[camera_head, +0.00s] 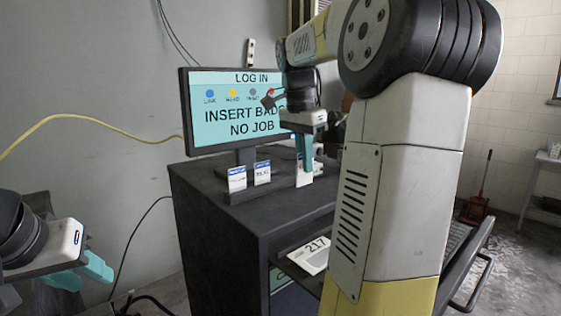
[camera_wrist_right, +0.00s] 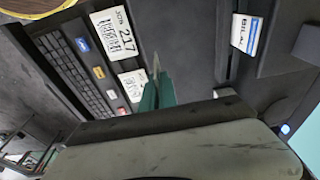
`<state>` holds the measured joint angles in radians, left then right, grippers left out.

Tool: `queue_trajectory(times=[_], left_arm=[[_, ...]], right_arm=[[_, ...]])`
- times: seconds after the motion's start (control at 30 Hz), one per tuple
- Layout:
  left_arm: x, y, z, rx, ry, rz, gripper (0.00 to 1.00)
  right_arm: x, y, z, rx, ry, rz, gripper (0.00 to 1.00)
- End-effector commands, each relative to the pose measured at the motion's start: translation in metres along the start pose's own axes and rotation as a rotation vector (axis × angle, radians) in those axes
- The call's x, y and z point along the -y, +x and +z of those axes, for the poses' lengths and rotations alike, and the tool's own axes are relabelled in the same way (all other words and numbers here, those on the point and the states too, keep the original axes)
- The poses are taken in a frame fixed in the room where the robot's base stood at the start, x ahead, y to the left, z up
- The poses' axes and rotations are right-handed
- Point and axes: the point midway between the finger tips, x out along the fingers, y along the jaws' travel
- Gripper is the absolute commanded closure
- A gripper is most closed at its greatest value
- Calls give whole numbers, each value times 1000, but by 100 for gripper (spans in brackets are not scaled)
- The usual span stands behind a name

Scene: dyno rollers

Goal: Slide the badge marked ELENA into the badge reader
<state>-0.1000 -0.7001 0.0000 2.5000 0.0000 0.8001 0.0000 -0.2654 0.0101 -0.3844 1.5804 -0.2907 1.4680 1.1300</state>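My right gripper (camera_head: 306,158) is in front of the monitor's right side, its teal fingers close together. In the right wrist view its fingers (camera_wrist_right: 157,92) are closed on a thin card seen edge-on (camera_wrist_right: 156,64); the white badge (camera_head: 303,178) also shows at the fingertips in the head view. Its name cannot be read. Two other badges, one at left (camera_head: 237,179) and one beside it (camera_head: 262,172), stand in a dark rack below the monitor. A badge reading BILAL (camera_wrist_right: 246,35) stands in the wrist view. My left gripper (camera_head: 82,273) is open and empty at lower left. I cannot make out the reader's slot.
The monitor (camera_head: 228,138) reads LOG IN, INSERT BADGE, NO JOB. It stands on a dark cabinet (camera_head: 225,222). A job card marked 217 (camera_head: 311,254) lies on the lower shelf, near a keyboard (camera_wrist_right: 72,72). A blue light (camera_wrist_right: 285,128) glows at the wrist view's right.

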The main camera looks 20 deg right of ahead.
Motion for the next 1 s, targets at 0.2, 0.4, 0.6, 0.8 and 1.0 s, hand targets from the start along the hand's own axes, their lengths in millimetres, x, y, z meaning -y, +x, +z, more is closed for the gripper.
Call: queue_trajectory(times=[0.2,0.4,0.6,0.8,1.0], left_arm=[[0,0,0,0,0,0,64],[0,0,0,0,0,0,64],[0,0,0,0,0,0,64],[0,0,0,0,0,0,64],[0,0,0,0,0,0,64]], right_arm=[[0,-14,-2,-1,1,-1,100],[0,-26,-4,-1,1,-1,100],[0,-37,-6,-1,1,0,100],[0,-49,-8,-1,1,0,100],[0,-54,-8,0,0,1,100]])
